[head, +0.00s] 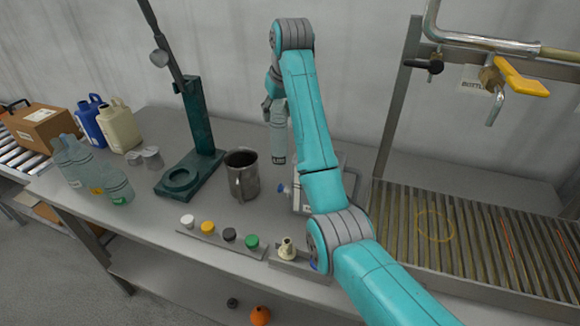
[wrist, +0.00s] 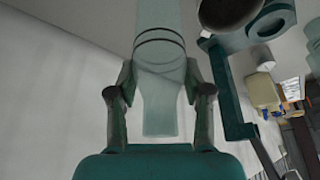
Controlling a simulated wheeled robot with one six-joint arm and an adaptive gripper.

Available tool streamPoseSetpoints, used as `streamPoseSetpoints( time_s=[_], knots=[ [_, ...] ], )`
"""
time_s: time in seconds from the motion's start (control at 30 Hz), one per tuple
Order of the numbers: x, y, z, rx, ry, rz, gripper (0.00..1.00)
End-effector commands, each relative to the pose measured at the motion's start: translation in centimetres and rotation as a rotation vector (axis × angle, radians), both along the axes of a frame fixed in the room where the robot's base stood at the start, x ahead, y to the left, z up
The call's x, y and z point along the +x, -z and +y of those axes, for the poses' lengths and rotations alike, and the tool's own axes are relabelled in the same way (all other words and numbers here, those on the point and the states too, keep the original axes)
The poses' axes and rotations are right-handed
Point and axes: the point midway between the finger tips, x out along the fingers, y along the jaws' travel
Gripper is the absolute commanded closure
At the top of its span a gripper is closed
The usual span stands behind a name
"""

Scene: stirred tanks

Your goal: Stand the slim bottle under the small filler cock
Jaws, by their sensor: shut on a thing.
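My gripper (head: 269,106) is shut on a slim clear bottle (head: 278,138), held near its upper part. The bottle hangs about upright in the air, behind the metal mug and above the bench. In the wrist view the same bottle (wrist: 160,55) sits between both fingers (wrist: 160,95), its narrower end toward the palm. The small filler cock (head: 433,66) with a black handle is on the rack at the right, well away from the bottle. A yellow ring (head: 435,225) marks the slatted grate (head: 470,225) below it.
A larger cock with a yellow handle (head: 522,78) is right of the small one. A rack post (head: 396,100) stands left of the grate. A metal mug (head: 242,172), a green stand (head: 190,175), coloured caps (head: 229,234), clear bottles (head: 85,165) and jugs (head: 118,127) occupy the bench. The grate is clear.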

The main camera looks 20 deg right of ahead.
Motion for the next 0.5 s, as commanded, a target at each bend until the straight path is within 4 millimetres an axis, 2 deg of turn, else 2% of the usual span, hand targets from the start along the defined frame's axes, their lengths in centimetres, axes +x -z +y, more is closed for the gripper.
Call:
streamPoseSetpoints(
  time_s=[0.3, 0.5],
  knots=[
    [-0.2, 5.0, 0.0, -0.001, 0.0, 0.005, 0.85],
    [-0.1, 6.6, 0.0, 0.0, 0.0, 0.003, 0.85]
  ],
)
